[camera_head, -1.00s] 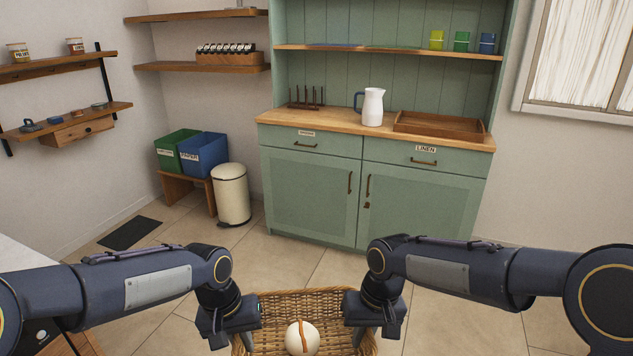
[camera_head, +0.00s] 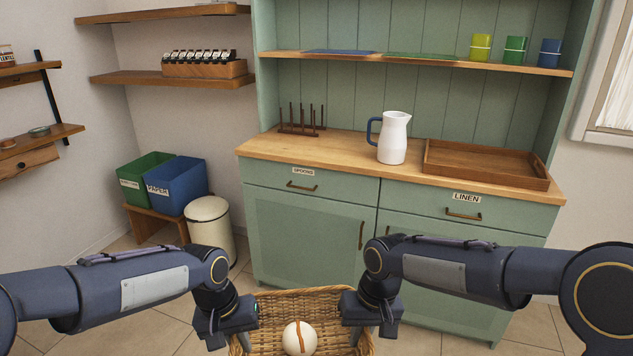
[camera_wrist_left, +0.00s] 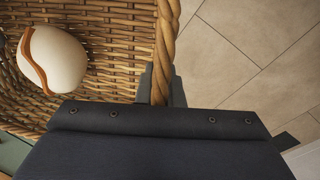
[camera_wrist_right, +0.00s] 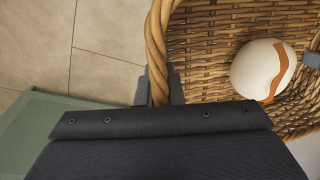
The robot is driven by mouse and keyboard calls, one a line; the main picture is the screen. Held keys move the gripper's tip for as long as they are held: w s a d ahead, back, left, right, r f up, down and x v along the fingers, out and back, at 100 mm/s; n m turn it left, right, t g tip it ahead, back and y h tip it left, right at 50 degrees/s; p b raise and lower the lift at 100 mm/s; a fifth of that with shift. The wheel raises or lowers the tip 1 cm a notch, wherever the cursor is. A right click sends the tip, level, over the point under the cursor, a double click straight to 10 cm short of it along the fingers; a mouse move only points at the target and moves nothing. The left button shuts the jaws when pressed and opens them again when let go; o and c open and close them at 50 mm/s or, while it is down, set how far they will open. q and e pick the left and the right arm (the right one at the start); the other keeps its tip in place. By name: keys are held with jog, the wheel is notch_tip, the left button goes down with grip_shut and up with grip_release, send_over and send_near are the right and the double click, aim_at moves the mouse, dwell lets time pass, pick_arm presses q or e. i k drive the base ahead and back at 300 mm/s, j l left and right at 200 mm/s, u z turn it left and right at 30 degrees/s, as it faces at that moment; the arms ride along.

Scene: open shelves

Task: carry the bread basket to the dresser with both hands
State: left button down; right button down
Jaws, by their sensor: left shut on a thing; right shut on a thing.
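The wicker bread basket (camera_head: 300,300) is held low in front of me, at the bottom of the head view. A cream ball-shaped thing with a brown-orange stripe (camera_head: 300,338) lies in it. My left gripper (camera_head: 240,338) is shut on the basket's left rim; the left wrist view shows the braided rim (camera_wrist_left: 165,40) between its fingers. My right gripper (camera_head: 358,335) is shut on the opposite rim (camera_wrist_right: 155,45). The green dresser (camera_head: 300,235) stands ahead, with a wooden top (camera_head: 345,148). The basket's near edge is cut off by the frame.
On the dresser top are a dark peg rack (camera_head: 302,122), a white jug (camera_head: 393,138) with a blue handle and a wooden tray (camera_head: 485,165). Bare wood lies in front of the rack and jug. Bins (camera_head: 175,185) and a cream pedal bin (camera_head: 210,225) stand left of the dresser.

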aim_at(316, 149)
jog(key=i+u, duration=0.1)
jog(key=i, duration=1.55)
